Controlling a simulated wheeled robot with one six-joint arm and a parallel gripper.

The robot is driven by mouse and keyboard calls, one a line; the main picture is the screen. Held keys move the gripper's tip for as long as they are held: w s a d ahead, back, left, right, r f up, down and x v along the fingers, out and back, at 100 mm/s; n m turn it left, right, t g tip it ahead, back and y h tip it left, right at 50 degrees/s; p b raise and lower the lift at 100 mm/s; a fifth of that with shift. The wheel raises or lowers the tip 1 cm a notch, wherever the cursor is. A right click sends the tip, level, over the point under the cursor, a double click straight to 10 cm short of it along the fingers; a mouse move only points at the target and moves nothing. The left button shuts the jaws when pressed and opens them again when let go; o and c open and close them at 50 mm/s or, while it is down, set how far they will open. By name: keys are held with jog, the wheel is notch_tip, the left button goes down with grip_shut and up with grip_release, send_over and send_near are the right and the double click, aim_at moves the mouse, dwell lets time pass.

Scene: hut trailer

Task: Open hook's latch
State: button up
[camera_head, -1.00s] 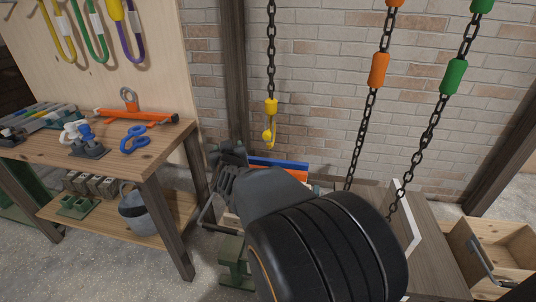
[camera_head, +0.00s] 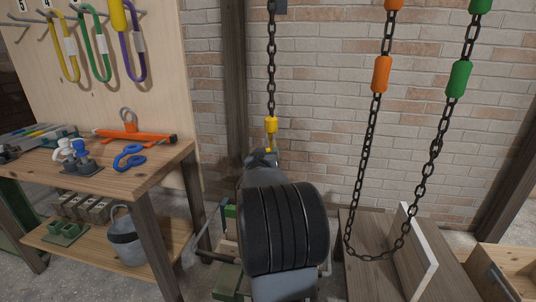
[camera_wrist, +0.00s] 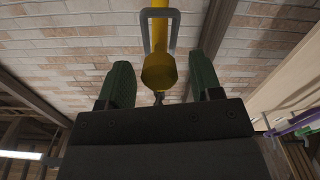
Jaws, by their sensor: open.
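The yellow hook (camera_head: 271,125) hangs from a dark chain in front of the brick wall. In the head view its lower part is mostly hidden behind my gripper (camera_head: 262,157), which is just below its collar. In the wrist view the hook's yellow collar (camera_wrist: 158,71) lies between my two green fingers, with gaps on both sides. My gripper is open and holds nothing. A grey U-shaped frame (camera_wrist: 174,35), which looks like the latch, surrounds the yellow bar beyond the collar. I cannot tell whether the latch is open or whether a finger touches it.
Two chains with orange (camera_head: 381,73) and green (camera_head: 459,78) sleeves hang to the right, joined in a low loop. A workbench (camera_head: 150,178) with tools stands left. A wooden box (camera_head: 515,262) is at lower right. The wall side between hook and orange-sleeved chain is clear.

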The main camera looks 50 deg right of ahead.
aim_at(268, 150)
jog(key=shift+x, duration=1.55)
grip_shut()
